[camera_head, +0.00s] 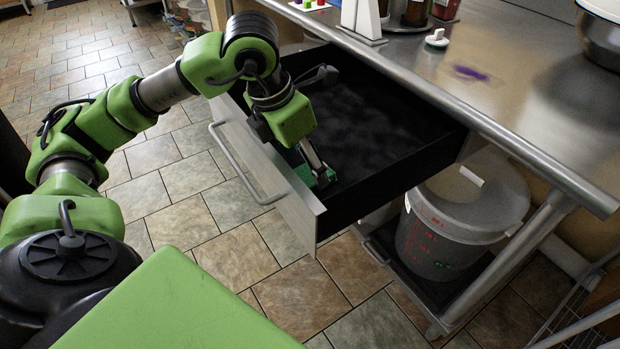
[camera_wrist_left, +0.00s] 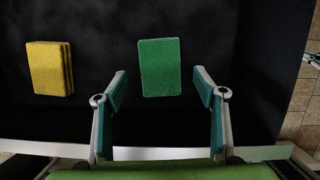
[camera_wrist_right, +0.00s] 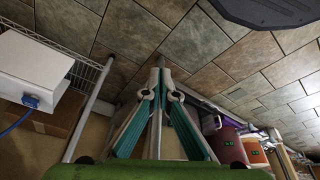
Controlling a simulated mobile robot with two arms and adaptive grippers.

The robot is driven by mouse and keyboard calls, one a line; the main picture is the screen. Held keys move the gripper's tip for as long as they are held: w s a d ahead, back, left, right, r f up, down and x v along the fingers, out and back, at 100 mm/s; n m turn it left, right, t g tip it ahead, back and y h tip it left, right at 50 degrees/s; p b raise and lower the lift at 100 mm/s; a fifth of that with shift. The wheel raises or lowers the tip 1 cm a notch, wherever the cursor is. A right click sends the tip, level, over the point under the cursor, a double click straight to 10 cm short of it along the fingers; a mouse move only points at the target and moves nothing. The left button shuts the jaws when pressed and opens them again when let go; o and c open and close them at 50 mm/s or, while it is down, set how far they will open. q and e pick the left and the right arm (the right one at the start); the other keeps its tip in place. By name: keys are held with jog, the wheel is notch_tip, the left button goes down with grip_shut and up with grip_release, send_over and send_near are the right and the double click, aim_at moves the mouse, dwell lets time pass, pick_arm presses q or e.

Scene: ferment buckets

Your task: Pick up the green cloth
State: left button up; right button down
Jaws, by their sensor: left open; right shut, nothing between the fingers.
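The green cloth (camera_wrist_left: 160,66) lies flat on the dark floor of the open drawer in the left wrist view. It looks like a small rectangle. My left gripper (camera_head: 321,174) reaches down into the drawer, just behind its front panel. In the left wrist view its open fingers (camera_wrist_left: 160,82) stand on either side of the cloth's near part, with gaps and nothing held. My right gripper (camera_wrist_right: 160,74) is shut and empty in the right wrist view, away from the drawer.
Yellow cloths (camera_wrist_left: 50,68) lie stacked left of the green one. The drawer's front panel (camera_head: 300,205) with its handle (camera_head: 233,165) stands close to my left gripper. A steel counter (camera_head: 520,85) with a purple stain (camera_head: 470,73) overhangs the drawer. A lidded bucket (camera_head: 425,245) stands below.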

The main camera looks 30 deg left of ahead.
aim_at(308, 174)
pick_arm(q)
jog(key=x, duration=0.3)
jog(key=shift+w+f, duration=0.1)
jog(key=shift+f, duration=0.1)
pick_arm(e)
jog(key=shift+v, duration=0.9)
pick_arm(q)
jog(key=shift+f+b, duration=0.2)
jog(key=shift+b, duration=0.4)
pick_arm(e)
jog(key=shift+s+f, duration=0.1)
jog(key=shift+f, duration=0.3)
pick_arm(q)
jog(key=c, duration=1.1)
